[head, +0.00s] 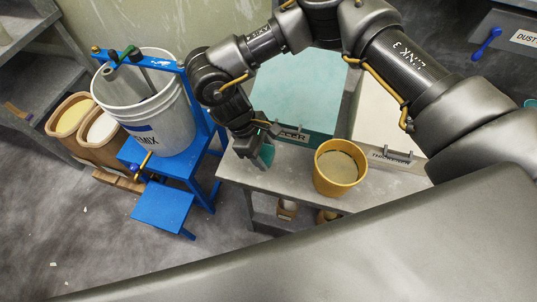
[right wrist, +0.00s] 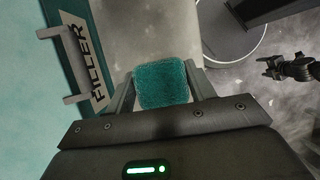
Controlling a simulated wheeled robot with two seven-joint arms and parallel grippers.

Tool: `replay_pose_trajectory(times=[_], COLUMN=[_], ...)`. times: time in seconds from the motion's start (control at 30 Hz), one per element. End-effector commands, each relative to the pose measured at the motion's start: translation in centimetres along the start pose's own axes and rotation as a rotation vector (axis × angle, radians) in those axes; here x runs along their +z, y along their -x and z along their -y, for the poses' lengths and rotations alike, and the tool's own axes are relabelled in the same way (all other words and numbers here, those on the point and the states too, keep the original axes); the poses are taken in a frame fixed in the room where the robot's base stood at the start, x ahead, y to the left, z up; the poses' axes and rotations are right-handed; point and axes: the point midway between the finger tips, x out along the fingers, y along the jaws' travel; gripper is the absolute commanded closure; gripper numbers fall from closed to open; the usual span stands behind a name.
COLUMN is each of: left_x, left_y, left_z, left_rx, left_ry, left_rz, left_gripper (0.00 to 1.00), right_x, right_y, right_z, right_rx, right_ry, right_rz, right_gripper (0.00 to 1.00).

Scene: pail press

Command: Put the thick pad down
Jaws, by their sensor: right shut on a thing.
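My right gripper (head: 264,152) is shut on the thick pad (head: 268,153), a teal, rough-textured block. In the right wrist view the pad (right wrist: 161,84) sits between the two fingers of the gripper (right wrist: 163,88). The pad is over the front left part of the grey table (head: 290,181), left of the yellow pot; I cannot tell whether it touches the table top. A dark gripper (right wrist: 285,67), which looks like my left one, shows small at the right of the right wrist view; its jaws are unclear.
A teal FILLER box (head: 300,85) and a pale THICKENER box (head: 378,125) stand on the table. The yellow pot (head: 340,180) stands near the front edge. A white MIX pail (head: 150,118) sits in a blue press (head: 163,205) at left, across a floor gap.

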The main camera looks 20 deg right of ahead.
Motion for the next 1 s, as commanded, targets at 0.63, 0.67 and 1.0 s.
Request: replay_pose_trajectory(times=[0.63,0.67,1.0], left_x=[-0.1,-0.1,-0.1], left_y=[0.5,0.5,0.4], left_z=[0.1,0.1,0.1], left_rx=[-0.001,-0.001,-0.001], left_ry=[-0.001,-0.001,-0.001], left_rz=[-0.001,-0.001,-0.001], left_gripper=[0.29,0.29,0.29], right_x=[-1.2,-1.2,-1.3], right_y=[-3.9,-3.9,-4.1], right_z=[-0.7,-0.7,-0.7], right_rx=[0.0,0.0,0.0], right_ry=[0.0,0.0,0.0], right_rz=[0.001,0.001,0.001], right_gripper=[0.69,0.69,0.24])
